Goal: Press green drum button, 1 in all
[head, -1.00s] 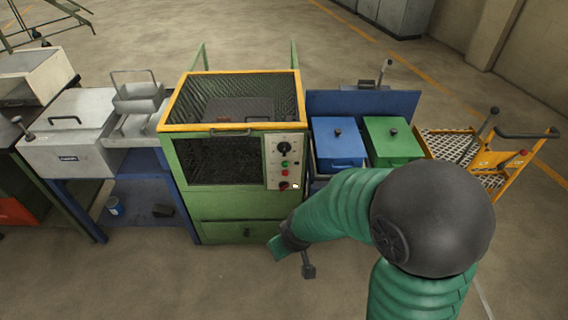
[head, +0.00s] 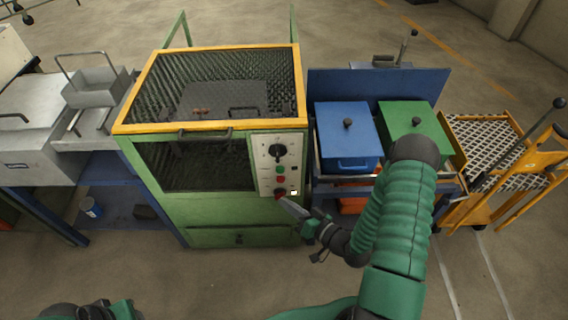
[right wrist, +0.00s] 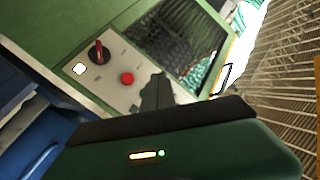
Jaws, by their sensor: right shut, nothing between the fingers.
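The green button (head: 281,169) is on the pale control panel (head: 262,180) of the green machine, below a black dial (head: 277,151) and just above a red button (head: 280,180). My right gripper (head: 287,202) is shut and empty. In the head view its tip is in front of the panel's lower end, by the red switch (head: 280,192) and below the green button. Contact with the panel cannot be told.
The machine has a mesh cage with a yellow frame (head: 220,127). Blue (head: 345,130) and green (head: 408,122) lidded boxes stand to its right, close behind my right arm. An orange trolley (head: 480,150) is further right. Floor in front is clear.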

